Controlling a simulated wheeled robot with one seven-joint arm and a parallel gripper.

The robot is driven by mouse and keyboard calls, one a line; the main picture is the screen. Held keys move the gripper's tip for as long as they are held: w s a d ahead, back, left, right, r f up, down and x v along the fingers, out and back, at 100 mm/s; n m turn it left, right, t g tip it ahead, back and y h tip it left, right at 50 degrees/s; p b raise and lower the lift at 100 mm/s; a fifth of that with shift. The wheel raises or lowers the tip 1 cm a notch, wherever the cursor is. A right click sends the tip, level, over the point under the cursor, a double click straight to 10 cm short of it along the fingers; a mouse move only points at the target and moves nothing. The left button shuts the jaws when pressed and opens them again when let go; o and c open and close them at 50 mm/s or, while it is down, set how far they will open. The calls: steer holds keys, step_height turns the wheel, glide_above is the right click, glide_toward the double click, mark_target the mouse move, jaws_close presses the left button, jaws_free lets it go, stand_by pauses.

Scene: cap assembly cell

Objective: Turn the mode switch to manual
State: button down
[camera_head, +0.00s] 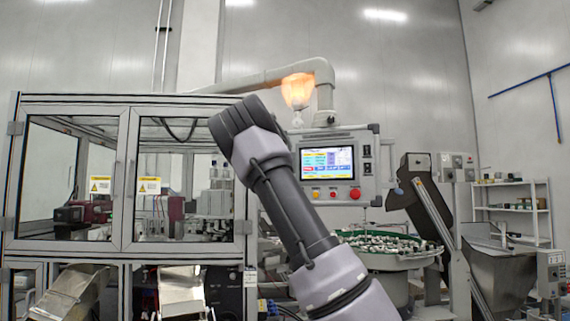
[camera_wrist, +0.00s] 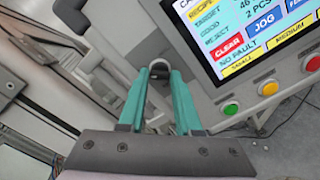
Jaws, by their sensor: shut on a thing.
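The control panel (camera_head: 293,140) hangs from an overhead arm in the head view, with a lit screen (camera_head: 327,163). In the wrist view its screen (camera_wrist: 250,40) fills the upper right. In the head view my arm hides the gripper and the switch.
Green (camera_wrist: 231,109), yellow (camera_wrist: 269,88) and red (camera_wrist: 313,63) buttons line the panel beneath the screen, close to the right finger. In the head view a glazed machine enclosure (camera_head: 124,180) stands at left. A green-rimmed parts bowl (camera_head: 390,262) stands below the panel.

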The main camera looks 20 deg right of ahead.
steer(key=shift+f, duration=0.1)
steer(key=c, duration=0.6)
jaws_free()
steer(key=v, duration=1)
steer(key=shift+s+a, duration=0.25)
steer(key=shift+a, duration=0.05)
steer(key=shift+d, duration=0.1)
